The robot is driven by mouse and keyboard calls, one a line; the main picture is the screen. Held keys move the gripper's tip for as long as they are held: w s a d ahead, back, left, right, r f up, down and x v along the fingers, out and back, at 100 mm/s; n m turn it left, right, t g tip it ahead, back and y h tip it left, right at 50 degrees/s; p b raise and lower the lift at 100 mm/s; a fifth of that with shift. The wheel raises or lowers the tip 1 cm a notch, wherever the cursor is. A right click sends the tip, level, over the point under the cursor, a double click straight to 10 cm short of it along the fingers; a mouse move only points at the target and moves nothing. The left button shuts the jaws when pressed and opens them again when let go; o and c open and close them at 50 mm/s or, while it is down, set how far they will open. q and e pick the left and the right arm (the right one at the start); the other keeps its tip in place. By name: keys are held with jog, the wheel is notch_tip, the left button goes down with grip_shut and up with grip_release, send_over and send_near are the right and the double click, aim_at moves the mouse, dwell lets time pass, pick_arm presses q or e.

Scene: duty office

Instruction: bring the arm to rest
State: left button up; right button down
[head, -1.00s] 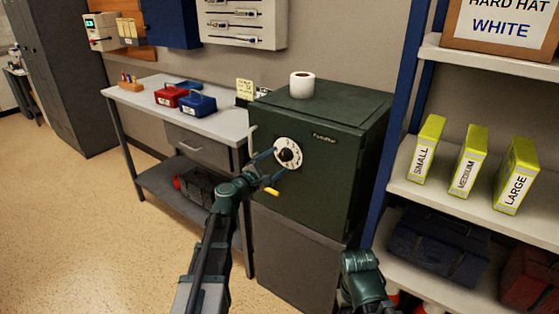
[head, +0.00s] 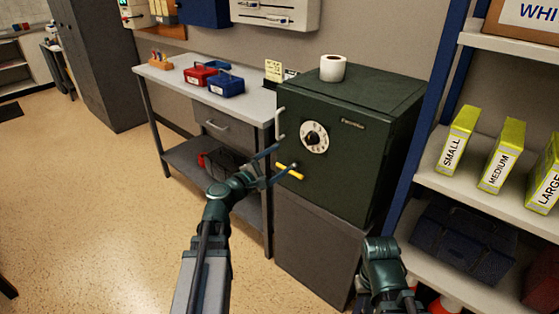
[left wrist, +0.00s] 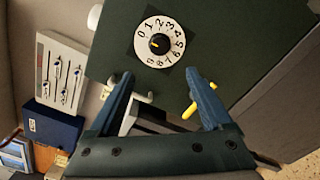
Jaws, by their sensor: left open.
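My left gripper (head: 285,158) is open and empty in front of the dark green safe (head: 358,150). It is below and left of the white numbered dial (head: 314,137), close to the yellow-tipped lever (head: 290,172); I cannot tell whether they touch. In the left wrist view, the open fingers (left wrist: 158,76) point at the safe front, with the dial (left wrist: 158,42) beyond them and the yellow lever (left wrist: 190,110) beside the right finger. The safe door looks shut. Part of my right arm (head: 383,265) shows at the bottom; its gripper is not visible.
A toilet roll (head: 333,68) stands on the safe. Left is a workbench (head: 250,108) with a red box (head: 200,74) and a blue box (head: 227,84). Right is a shelf with yellow boxes (head: 500,157). The floor (head: 110,200) at left is clear.

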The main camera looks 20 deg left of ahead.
pick_arm(q)
jog(key=s+d+f+m+g+h, duration=0.1)
jog(key=s+d+f+m+g, duration=0.2)
jog(key=d, duration=0.4)
jog(key=s+d+f+m+g+h, duration=0.1)
jog(key=s+d+f+m+g, duration=0.1)
jog(key=d+f+m+g, duration=0.35)
jog(key=s+d+f+m+g+h, duration=0.1)
jog(key=s+d+f+m+g, duration=0.1)
jog(key=d+f+m, duration=0.45)
jog(key=s+d+f+m+g+y, duration=0.25)
jog(key=s+m+y, duration=0.25)
jog(key=s, duration=0.3)
jog(key=s+d+f+m+g+y, duration=0.1)
jog(key=s+f+m+g+y, duration=0.35)
jog(key=s, duration=0.35)
notch_tip(320, 180, up, 19)
jog(key=p, duration=1.8)
jog(key=shift+a+y+p, duration=0.25)
jog(key=shift+y+p, duration=0.1)
jog(key=shift+y, duration=0.1)
jog(key=shift+f, duration=0.1)
